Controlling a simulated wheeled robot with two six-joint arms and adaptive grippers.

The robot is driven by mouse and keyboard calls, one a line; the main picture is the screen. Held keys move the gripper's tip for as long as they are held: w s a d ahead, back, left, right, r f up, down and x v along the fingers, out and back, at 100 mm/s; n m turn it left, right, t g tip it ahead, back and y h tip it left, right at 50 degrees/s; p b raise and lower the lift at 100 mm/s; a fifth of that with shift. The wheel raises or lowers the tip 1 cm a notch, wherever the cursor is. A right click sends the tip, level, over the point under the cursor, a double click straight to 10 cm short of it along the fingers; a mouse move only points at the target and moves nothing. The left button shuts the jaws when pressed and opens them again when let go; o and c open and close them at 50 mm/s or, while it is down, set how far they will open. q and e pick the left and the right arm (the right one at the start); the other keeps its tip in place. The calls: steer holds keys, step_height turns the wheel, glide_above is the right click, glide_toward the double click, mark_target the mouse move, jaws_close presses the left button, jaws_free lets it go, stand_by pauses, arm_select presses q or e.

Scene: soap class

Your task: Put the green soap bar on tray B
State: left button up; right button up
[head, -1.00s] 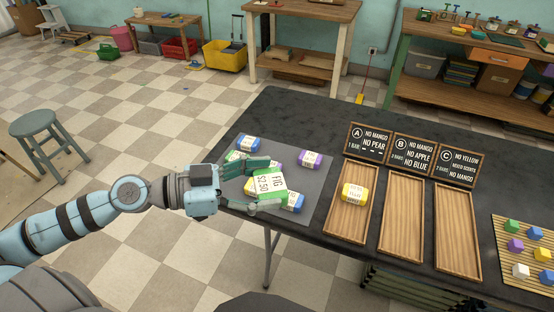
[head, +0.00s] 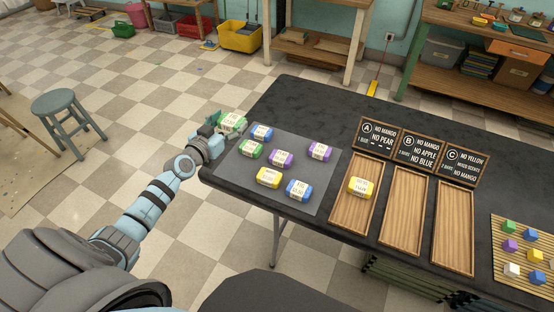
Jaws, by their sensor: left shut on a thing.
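My left gripper (head: 224,130) is shut on a green soap bar (head: 233,120) with a pale label, at the back left corner of the grey mat (head: 308,205). The fingers hide part of the bar. A second green soap bar (head: 250,150) lies on the mat, just below the held one in the picture. My right gripper is not in view.
On the mat lie blue bars (head: 262,132) (head: 299,190), purple bars (head: 281,159) (head: 320,152) and a yellow bar (head: 268,178). Tray A (head: 347,220) holds a yellow bar (head: 361,187). Tray C (head: 454,230) is empty. A bamboo mat (head: 507,270) with coloured blocks lies at right.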

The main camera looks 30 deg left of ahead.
mark_target(237, 171)
arm_select(q)
step_height(237, 171, down, 20)
steer(key=b, duration=1.8)
steer(key=shift+f+b, duration=0.15)
steer(key=shift+b, duration=0.15)
steer(key=o, duration=1.2)
steer(key=shift+s+r+p, duration=0.1)
steer(key=shift+r+p, duration=0.3)
steer(key=shift+p, duration=0.05)
steer(key=s, duration=0.4)
steer(key=s+r, duration=0.1)
steer(key=s, duration=0.6)
steer(key=shift+s+d+r+p, duration=0.25)
steer(key=shift+s+d+p, duration=0.05)
steer(key=shift+s+p, duration=0.1)
